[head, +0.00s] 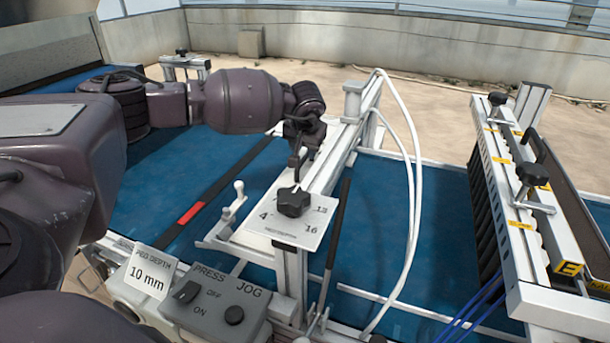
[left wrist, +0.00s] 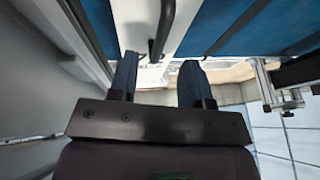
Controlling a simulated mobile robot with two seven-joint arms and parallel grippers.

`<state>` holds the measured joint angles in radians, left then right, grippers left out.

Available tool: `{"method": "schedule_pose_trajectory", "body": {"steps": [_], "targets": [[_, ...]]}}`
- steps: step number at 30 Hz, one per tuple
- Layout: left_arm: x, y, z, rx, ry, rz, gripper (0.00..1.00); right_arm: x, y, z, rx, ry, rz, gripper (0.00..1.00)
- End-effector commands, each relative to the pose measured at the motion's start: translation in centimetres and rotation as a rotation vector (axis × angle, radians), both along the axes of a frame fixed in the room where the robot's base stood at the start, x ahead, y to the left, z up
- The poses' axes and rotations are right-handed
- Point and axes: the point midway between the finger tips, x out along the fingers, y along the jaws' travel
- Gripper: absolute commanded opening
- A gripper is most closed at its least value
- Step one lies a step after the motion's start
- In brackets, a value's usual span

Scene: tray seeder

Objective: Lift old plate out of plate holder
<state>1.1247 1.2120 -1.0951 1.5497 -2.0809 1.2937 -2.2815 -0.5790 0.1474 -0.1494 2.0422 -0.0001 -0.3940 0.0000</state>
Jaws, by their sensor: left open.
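My left gripper (head: 301,158) is at the end of my arm, just beyond the black dial knob (head: 294,201) on the press frame. In the left wrist view its two blue ribbed fingers (left wrist: 157,75) are apart with nothing held between them. A dark curved bar or handle (left wrist: 163,32) shows ahead of the fingers, in front of a white surface; I cannot tell whether it belongs to a plate. My right gripper is not in view.
A peg depth dial plate (head: 263,219) faces me. A control box (head: 213,305) with press and jog knobs stands in front. White hoses (head: 411,170) arch right of the frame. A seeder bar (head: 515,205) with black knobs stands at right. The blue belt (head: 400,240) has bare stretches.

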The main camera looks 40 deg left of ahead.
Motion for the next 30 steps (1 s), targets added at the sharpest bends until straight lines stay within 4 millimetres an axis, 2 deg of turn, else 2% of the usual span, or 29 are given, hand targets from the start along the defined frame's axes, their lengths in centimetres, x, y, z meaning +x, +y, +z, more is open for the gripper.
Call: {"method": "schedule_pose_trajectory", "body": {"steps": [12, 22, 30], "targets": [[2.1, 1.3, -4.1, 0.001, 0.002, 0.0, 0.44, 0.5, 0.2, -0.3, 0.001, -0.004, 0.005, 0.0], [2.2, 1.5, -4.4, 0.0, 0.0, 0.0, 0.44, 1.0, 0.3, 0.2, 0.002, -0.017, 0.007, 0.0], [2.2, 1.5, -4.4, 0.0, 0.0, 0.0, 0.03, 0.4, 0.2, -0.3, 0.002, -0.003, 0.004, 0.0]]}}
